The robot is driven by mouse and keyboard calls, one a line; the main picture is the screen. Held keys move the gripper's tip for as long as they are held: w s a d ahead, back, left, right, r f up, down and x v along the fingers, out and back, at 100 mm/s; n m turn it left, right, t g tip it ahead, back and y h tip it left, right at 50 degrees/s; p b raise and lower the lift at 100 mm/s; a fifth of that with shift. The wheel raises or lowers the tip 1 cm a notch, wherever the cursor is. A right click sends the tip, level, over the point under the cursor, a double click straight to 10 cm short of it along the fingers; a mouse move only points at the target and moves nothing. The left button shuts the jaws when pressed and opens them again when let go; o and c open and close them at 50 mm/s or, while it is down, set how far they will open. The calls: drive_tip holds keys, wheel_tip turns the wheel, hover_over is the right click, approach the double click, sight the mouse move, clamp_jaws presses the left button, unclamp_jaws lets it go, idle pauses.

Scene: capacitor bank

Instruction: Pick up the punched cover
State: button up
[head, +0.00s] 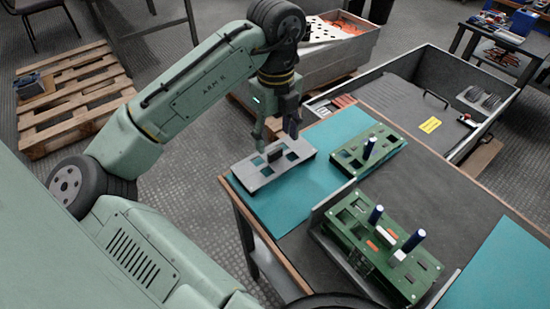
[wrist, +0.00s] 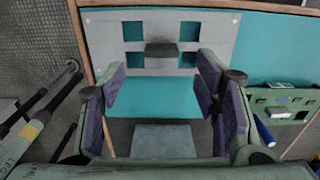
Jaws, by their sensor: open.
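The punched cover (head: 248,170) is a light grey flat plate with square holes and a dark raised block on top. It lies on the teal mat (head: 310,185) near the table's far left corner. My gripper (head: 277,134) is above the cover, close to the block. In the wrist view the cover (wrist: 160,22) lies ahead of my gripper (wrist: 162,88), whose purple-padded fingers are apart with nothing between them. The block (wrist: 161,54) shows beyond the fingertips, roughly centred between them. I cannot tell the exact height gap.
A larger green board (head: 385,250) with several parts sits nearer, in a grey holder. A grey bin (head: 400,95) stands behind the table. The teal mat between cover and holder is clear.

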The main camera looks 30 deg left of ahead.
sight(275, 151)
wheel_tip(275, 151, down, 4)
drive_tip(key=shift+w+a+f+p, duration=0.15)
drive_tip(key=shift+f+p, duration=0.1)
drive_tip(key=shift+p, duration=0.05)
clamp_jaws()
idle(0.7)
